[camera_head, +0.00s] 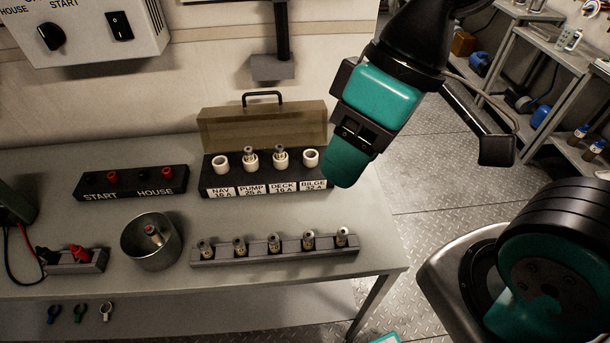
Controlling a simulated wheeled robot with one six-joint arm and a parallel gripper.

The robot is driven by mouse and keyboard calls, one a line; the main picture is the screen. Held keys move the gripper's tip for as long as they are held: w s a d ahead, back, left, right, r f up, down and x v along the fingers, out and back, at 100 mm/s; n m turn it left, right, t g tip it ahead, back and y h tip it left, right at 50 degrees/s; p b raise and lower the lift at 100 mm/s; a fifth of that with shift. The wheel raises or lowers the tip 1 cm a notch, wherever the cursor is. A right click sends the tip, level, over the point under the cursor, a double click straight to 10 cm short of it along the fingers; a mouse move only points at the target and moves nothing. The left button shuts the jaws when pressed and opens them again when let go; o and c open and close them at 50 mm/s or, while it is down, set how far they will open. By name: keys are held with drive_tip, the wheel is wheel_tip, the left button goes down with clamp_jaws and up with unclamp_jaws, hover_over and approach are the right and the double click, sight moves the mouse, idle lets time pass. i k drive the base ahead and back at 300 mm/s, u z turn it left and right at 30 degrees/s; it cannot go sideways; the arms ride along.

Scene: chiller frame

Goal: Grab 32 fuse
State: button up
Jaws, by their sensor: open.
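The PUMP and DECK sockets hold fuses; the NAV socket (221,170) and BILGE socket (310,159) look empty. A metal cup (152,256) holds a small fuse-like piece with red on it. My gripper (358,135) is open, above and right of the fuse box, apart from the fuses.
The fuse box's raised lid (262,126) stands behind the sockets. A START/HOUSE terminal block (131,182) and a red-and-black clip block (72,260) sit left. A switch panel (85,40) hangs above. The bench's right edge drops to open floor; shelves stand far right.

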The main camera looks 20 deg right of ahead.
sight(308, 235)
drive_tip(key=z, duration=0.35)
drive_tip(key=k, duration=1.1)
drive_tip(key=u, duration=0.35)
